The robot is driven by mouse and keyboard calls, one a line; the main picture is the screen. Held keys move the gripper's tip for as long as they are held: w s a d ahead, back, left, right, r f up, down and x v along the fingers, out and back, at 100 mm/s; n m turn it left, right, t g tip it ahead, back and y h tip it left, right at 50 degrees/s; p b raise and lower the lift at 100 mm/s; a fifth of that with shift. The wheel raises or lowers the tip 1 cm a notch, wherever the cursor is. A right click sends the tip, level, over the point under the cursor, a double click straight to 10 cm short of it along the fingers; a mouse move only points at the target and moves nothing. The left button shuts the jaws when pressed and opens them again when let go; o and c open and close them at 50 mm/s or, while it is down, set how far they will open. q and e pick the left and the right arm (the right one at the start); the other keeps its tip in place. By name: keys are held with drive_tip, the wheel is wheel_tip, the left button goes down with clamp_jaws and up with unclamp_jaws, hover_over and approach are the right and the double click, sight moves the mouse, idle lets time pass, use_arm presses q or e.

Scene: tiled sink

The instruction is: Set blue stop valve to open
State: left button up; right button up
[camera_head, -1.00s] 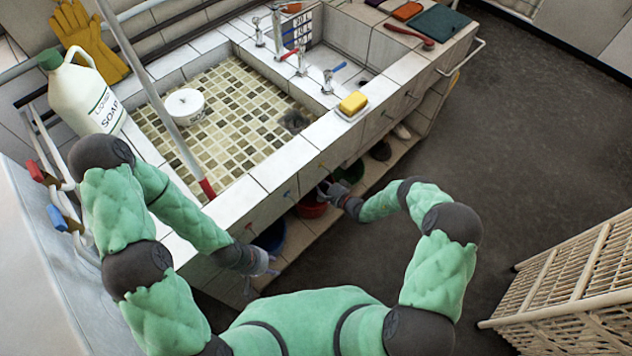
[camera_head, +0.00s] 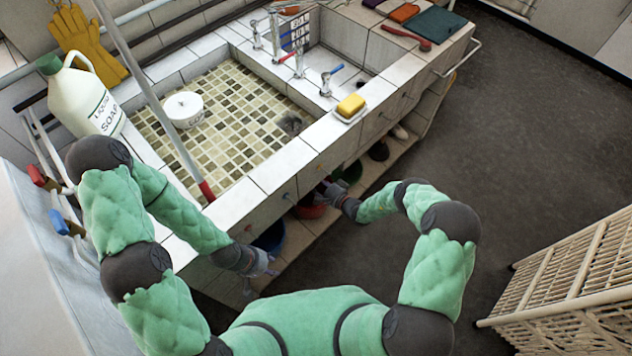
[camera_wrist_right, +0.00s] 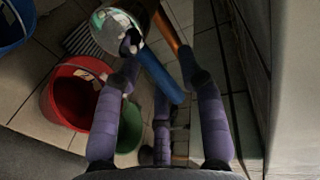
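In the right wrist view a blue lever-like bar (camera_wrist_right: 160,77) runs diagonally beside a copper-coloured pipe (camera_wrist_right: 170,34); it looks like the blue stop valve's handle. My right gripper (camera_wrist_right: 162,52) has its purple fingers spread around the bar, one on each side; whether they touch it I cannot tell. In the head view my right gripper (camera_head: 332,194) reaches under the sink front, partly hidden by the counter. My left gripper (camera_head: 261,265) hangs low by the counter front, too small to read. Another blue handle (camera_head: 58,221) is beside a red handle (camera_head: 38,174) at the far left.
A red bucket (camera_wrist_right: 75,93), a green bucket (camera_wrist_right: 131,126) and a blue bucket (camera_wrist_right: 12,22) stand near my right gripper. The tiled counter (camera_head: 250,200) overhangs it. A soap jug (camera_head: 82,96) and a yellow sponge (camera_head: 350,104) are on top.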

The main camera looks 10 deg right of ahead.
drive_tip(key=shift+d, duration=0.1)
drive_tip(key=v, duration=1.1)
drive_tip(key=shift+s+d, duration=0.2)
drive_tip(key=shift+s, duration=0.15)
drive_tip(key=shift+r, duration=0.1)
